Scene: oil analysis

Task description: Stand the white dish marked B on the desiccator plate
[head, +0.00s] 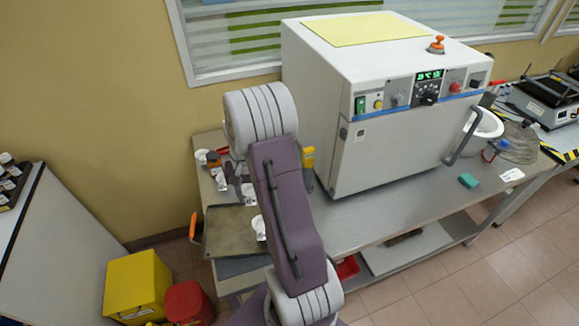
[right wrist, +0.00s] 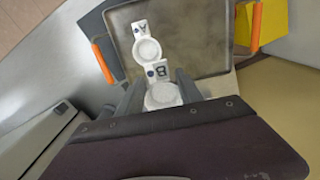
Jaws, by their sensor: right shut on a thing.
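The white dish marked B (right wrist: 161,97) is between the fingers of my right gripper (right wrist: 160,90) in the right wrist view; the gripper is shut on it. Its tab with the letter B points away from my wrist. A similar white dish marked A (right wrist: 148,50) lies on the dark tray (right wrist: 205,40), just beyond B. In the head view my right arm reaches over the left end of the bench, with the gripper partly hidden. A white round vessel (head: 484,124) stands at the bench's right; I cannot tell whether the desiccator plate is in it. My left gripper is out of view.
A large white oven (head: 400,135) fills the middle of the metal bench (head: 400,212). A green block (head: 468,181) lies at the bench's right. The tray has orange handles (right wrist: 255,25). Yellow (head: 137,285) and red (head: 187,302) bins stand on the floor.

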